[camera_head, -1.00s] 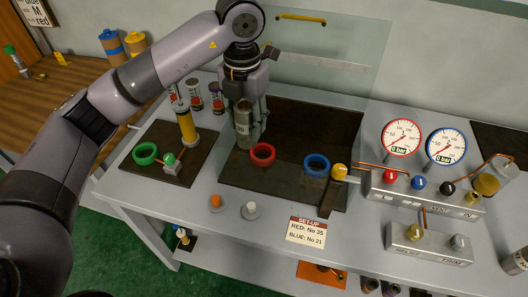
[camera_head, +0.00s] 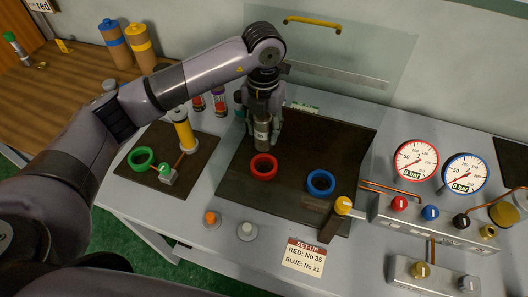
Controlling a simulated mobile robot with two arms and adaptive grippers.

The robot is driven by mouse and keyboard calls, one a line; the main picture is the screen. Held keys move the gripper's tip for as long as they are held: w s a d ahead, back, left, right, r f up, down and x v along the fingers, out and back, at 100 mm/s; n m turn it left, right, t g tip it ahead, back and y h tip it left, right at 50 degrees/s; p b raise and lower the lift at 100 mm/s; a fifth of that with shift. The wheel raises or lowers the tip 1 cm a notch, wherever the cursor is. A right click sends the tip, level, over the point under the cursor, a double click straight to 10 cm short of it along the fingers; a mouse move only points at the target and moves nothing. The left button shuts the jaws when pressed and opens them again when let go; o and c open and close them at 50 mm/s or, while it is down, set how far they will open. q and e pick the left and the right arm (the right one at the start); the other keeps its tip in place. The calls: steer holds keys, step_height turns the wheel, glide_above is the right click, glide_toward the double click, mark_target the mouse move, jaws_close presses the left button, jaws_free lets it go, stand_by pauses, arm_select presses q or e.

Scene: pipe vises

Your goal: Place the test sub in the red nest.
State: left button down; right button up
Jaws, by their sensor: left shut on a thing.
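The test sub (camera_head: 262,132) is a grey metal cylinder. My left gripper (camera_head: 262,122) is shut on it and holds it upright, just behind the red nest. The red nest (camera_head: 263,167) is a red ring on the dark mat (camera_head: 300,197), and its opening looks empty. The lower end of the sub is close to the back rim of the ring; I cannot tell its height above the mat. My right gripper is not in view.
A blue ring (camera_head: 321,182) lies right of the red one. A green ring (camera_head: 140,159) and yellow cylinder (camera_head: 184,133) stand at left. A clear shield (camera_head: 345,60) rises behind. Gauges (camera_head: 415,160) and a valve panel (camera_head: 425,212) are at right.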

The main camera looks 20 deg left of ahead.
mark_target(264, 145)
arm_select(q)
steer(key=f, duration=0.2)
steer(key=f+p, duration=0.1)
steer(key=f, duration=0.3)
steer(key=shift+w+f, duration=0.25)
steer(key=shift+f, duration=0.35)
step_height(264, 145, down, 4)
steer(key=shift+f+p, duration=0.2)
steer(key=shift+p, duration=0.6)
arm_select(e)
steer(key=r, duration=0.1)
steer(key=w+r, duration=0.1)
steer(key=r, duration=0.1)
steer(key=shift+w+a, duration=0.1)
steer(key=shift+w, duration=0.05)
arm_select(q)
steer(key=shift+f, duration=0.15)
steer(key=c, duration=1)
jaws_free()
steer(key=shift+s, duration=0.1)
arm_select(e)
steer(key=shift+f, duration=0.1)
